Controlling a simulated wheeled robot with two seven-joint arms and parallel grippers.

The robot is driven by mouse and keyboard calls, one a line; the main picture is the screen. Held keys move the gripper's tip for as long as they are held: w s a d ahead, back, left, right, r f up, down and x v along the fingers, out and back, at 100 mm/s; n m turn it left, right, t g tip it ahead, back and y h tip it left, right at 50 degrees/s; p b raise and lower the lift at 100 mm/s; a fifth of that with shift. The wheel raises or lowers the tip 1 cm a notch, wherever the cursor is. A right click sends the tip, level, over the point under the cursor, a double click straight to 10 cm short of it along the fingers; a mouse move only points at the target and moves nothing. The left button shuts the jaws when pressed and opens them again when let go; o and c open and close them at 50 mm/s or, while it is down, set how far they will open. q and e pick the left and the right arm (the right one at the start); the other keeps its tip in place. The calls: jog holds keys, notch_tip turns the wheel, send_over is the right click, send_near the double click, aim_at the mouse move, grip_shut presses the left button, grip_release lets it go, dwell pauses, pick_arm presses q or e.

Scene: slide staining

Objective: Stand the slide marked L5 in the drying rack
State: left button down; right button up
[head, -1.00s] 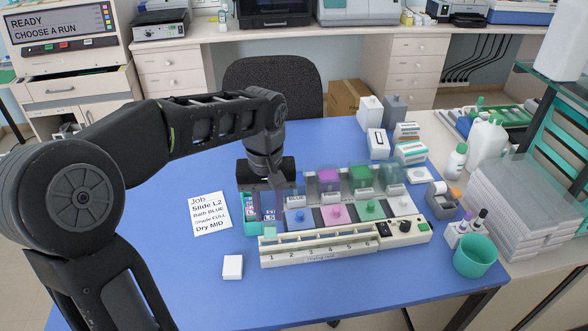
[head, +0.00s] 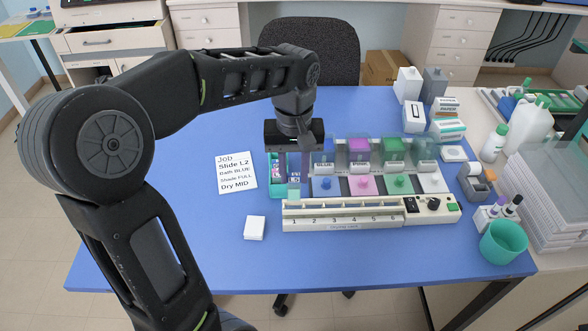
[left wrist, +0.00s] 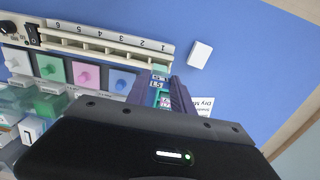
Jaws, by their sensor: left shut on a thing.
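My left gripper (head: 296,172) hangs over the teal slide holder (head: 274,184), left of the stain baths. It is shut on a slide; the mark on that slide cannot be read. In the left wrist view my gripper's purple fingers (left wrist: 157,92) reach down around labelled slides in the holder. The cream drying rack (head: 335,225), with slots numbered 1 to 6, lies just in front. A pale green piece (head: 294,194) shows by slot 1. I cannot pick out the mark L5. My right gripper is not in view.
A job card (head: 235,172) reads Slide L2, Bath BLUE, Dry MID. Blue, pink, green and white knobs mark the baths right of the holder. A small white block (head: 255,228) lies left of the rack. A teal cup (head: 503,242) stands right. The front left table is clear.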

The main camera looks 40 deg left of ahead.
aim_at(294, 201)
pick_arm(q)
jog(key=shift+f+b, duration=2.15)
jog(key=shift+f, duration=0.9)
jog(key=shift+f, duration=0.35)
jog(key=c, duration=1)
grip_release()
jog(key=shift+r, duration=0.1)
notch_tip(294, 201, up, 8)
jog(key=shift+f+b, duration=0.15)
jog(key=shift+b, duration=0.25)
